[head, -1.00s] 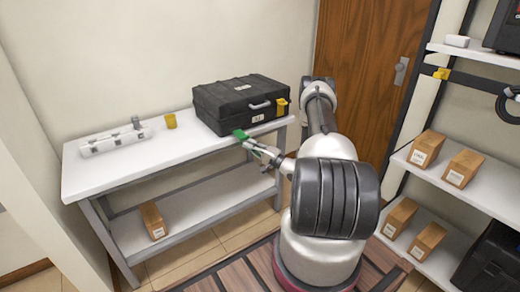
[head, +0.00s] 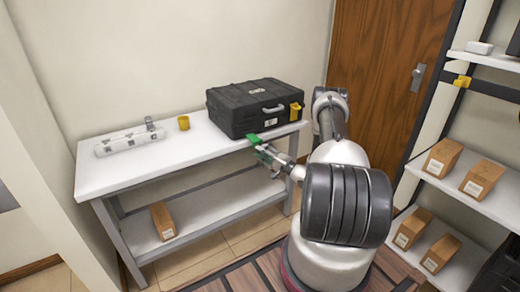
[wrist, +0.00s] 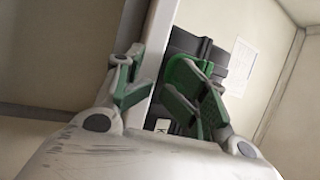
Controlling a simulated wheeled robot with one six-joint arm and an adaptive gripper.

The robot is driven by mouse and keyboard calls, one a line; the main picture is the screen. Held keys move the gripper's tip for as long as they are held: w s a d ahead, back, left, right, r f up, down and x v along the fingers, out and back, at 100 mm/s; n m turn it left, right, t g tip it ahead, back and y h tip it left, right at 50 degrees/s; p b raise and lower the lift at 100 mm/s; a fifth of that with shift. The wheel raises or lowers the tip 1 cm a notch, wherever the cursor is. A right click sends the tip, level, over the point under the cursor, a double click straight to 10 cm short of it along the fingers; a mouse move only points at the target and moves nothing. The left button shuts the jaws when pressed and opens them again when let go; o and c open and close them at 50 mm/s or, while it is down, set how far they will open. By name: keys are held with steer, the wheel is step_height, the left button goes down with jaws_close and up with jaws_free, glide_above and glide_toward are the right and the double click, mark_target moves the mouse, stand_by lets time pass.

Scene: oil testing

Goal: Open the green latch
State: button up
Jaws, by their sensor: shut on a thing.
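The black case (head: 240,116) lies closed on the white table, with a yellow latch (head: 296,112) towards its right front corner. The green latch (head: 252,138) juts out low at the case's left front; it also shows in the wrist view (wrist: 184,75). My gripper (head: 260,149) is at the green latch, reaching in from the front right. In the wrist view my gripper (wrist: 170,98) has green-padded fingers, with the latch by the right finger. It is shut on the latch, though the exact contact is partly hidden.
The white table (head: 110,180) has a yellow cup (head: 184,122) and a pale rack (head: 130,141) left of the case. A brown box (head: 162,221) stands on its lower shelf. Shelves with several boxes (head: 443,158) stand at the right. A wooden door (head: 385,60) is behind my arm.

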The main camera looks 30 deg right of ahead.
step_height(320, 180, down, 6)
steer(key=d, duration=0.2)
steer(key=shift+s+d, duration=0.25)
steer(key=shift+s, duration=0.2)
stand_by(0.4)
steer(key=v, duration=1.2)
